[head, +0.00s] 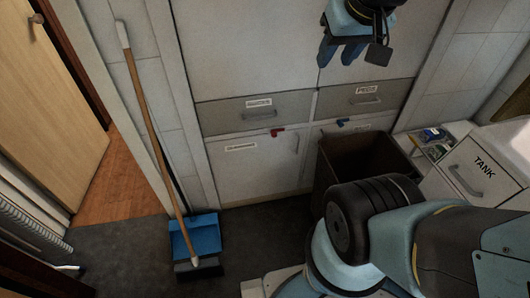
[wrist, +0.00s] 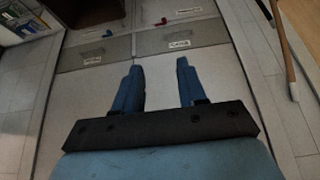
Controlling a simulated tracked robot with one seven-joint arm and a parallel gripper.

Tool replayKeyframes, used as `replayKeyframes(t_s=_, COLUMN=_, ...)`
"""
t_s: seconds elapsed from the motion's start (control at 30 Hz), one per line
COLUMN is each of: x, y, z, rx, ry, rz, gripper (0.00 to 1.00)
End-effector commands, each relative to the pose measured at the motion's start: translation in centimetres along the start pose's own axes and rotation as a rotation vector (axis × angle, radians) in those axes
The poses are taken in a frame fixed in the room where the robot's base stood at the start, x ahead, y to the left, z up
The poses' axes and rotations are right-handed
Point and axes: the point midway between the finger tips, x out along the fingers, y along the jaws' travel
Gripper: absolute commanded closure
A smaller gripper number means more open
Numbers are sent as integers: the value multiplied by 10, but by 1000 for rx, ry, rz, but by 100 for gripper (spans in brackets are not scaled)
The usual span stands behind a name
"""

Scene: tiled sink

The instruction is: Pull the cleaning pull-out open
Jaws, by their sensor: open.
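The lower left front (head: 255,170) of the white cabinet wall is shut and bears a small label, too blurred to read surely; it may be the cleaning pull-out. A small upright handle (head: 297,144) shows at its right edge. A red piece (head: 277,132) sits at its top edge; the red piece also shows in the wrist view (wrist: 161,22). My gripper (head: 341,56) is open and empty, high in front of the upper panels, above and right of that front. In the wrist view its two blue fingers (wrist: 160,75) stand apart with nothing between them.
Two shut grey drawers, left (head: 258,110) and right (head: 366,97), lie above the lower fronts. A blue piece (head: 343,122) is under the right one. A dark open bin (head: 365,155) stands before the right front. A broom (head: 147,115) and blue dustpan (head: 196,238) stand left.

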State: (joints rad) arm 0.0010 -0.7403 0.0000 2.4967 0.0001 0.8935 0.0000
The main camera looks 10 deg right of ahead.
Motion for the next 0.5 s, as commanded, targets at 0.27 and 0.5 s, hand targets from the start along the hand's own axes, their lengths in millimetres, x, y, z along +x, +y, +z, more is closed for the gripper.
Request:
replayKeyframes(t_s=0.27, x=40, y=5, z=-41, rx=18, ry=-18, rz=7, gripper=64)
replayKeyframes(t_s=0.5, x=90, y=13, z=-82, rx=38, ry=-28, rz=16, gripper=64)
